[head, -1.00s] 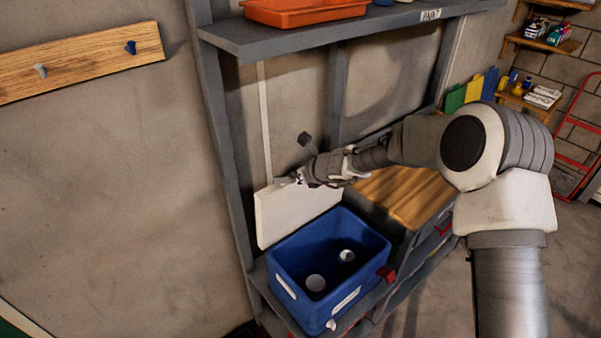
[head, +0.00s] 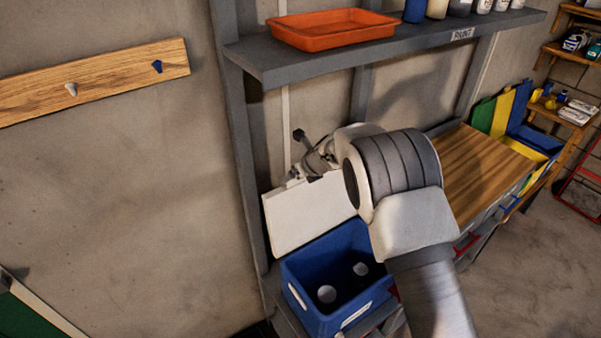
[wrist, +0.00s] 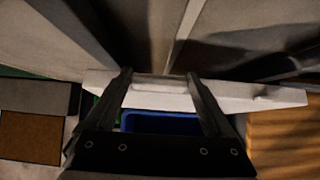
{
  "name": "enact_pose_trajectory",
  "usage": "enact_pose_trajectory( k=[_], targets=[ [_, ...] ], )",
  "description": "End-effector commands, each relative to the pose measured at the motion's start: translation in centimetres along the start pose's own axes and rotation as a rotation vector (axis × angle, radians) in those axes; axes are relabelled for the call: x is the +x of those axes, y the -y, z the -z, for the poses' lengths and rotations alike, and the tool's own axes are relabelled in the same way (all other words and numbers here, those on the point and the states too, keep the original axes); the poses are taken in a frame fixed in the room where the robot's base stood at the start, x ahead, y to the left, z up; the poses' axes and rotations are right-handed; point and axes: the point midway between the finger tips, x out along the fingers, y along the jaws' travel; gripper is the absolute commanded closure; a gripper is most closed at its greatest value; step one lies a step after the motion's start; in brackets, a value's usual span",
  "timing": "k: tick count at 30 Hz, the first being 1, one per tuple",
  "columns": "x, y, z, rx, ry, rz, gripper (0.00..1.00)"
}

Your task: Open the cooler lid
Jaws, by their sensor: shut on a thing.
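The blue cooler (head: 338,313) stands on the low bench against the wall, with two round pale things visible inside. Its white lid (head: 302,219) is raised and stands nearly upright at the back of the cooler. My gripper (head: 298,176) is at the lid's top edge. In the wrist view my gripper (wrist: 157,82) has its two fingers on either side of part of the white lid (wrist: 235,97), shut on it. A strip of the blue cooler (wrist: 160,123) shows below, between the fingers. The fingertips are small and partly hidden in the head view.
A grey shelf (head: 262,64) with an orange tray (head: 330,30) and paint containers hangs above my arm. A wooden worktop (head: 476,170) lies to the right. A wooden peg rail (head: 100,83) is on the left wall.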

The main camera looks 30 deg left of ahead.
Motion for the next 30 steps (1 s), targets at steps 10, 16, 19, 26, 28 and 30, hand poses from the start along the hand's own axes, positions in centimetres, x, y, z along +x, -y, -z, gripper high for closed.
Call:
enact_pose_trajectory(
  k=[10,16,19,26,28,30],
  targets=[
    [0.24,-0.18,-0.80,-0.001,-0.018,0.002,1.00],
    [0.28,-0.18,-0.80,0.000,-0.019,0.002,1.00],
    [0.28,-0.18,-0.80,0.000,-0.019,0.003,1.00],
    [0.31,-0.18,-0.71,0.001,-0.020,0.002,0.00],
    [0.35,-0.19,-0.63,0.001,-0.021,0.002,0.00],
    [0.37,-0.19,-0.57,0.001,-0.022,0.002,0.00]
  ],
)
